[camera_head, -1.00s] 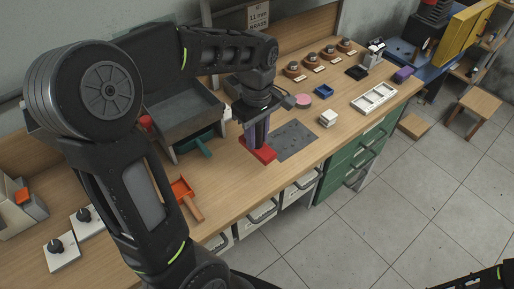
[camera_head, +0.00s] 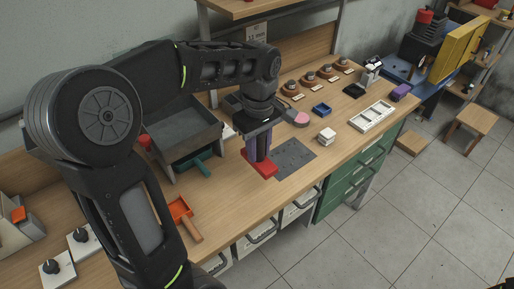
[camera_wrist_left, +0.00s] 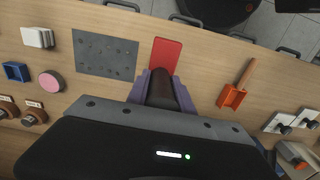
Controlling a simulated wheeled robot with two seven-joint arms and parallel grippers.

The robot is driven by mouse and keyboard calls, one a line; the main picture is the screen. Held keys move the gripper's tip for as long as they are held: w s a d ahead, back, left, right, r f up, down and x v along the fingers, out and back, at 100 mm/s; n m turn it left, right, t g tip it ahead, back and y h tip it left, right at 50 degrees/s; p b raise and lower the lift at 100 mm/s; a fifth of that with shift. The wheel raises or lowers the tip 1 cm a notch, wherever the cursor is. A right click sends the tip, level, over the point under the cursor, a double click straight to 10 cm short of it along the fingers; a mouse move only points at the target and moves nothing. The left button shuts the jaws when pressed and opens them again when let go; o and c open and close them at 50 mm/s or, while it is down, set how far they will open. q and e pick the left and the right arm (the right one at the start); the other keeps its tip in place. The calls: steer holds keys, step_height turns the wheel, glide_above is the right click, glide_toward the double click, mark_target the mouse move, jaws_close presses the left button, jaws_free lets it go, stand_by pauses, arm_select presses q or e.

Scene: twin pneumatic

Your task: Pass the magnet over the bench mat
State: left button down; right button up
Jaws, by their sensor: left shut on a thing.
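The magnet has a red flat plate (camera_head: 262,169) and a dark handle, best seen in the left wrist view (camera_wrist_left: 167,90). My left gripper (camera_head: 258,148) is shut on the handle with its purple fingers, the red plate below. The plate is just left of the bench mat (camera_head: 296,158), a grey sheet with small dark specks. In the left wrist view the mat (camera_wrist_left: 105,55) lies left of the plate, with a narrow strip of wood between them. I cannot tell whether the plate touches the bench. My right gripper is out of view.
An orange scoop (camera_head: 180,209) lies to the left and a grey bin (camera_head: 188,131) stands behind. A white block (camera_head: 326,136), a pink disc (camera_head: 302,118), a blue tray (camera_head: 321,109) and a white compartment tray (camera_head: 372,117) lie beyond the mat.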

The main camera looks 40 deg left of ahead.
arm_select(q)
steer(key=w+d+f+m, duration=0.1)
steer(key=w+d+m, duration=0.9)
steer(key=d+m, duration=0.2)
steer(key=shift+f+m, duration=0.35)
steer(key=shift+m, duration=0.85)
steer(key=shift+w, duration=0.1)
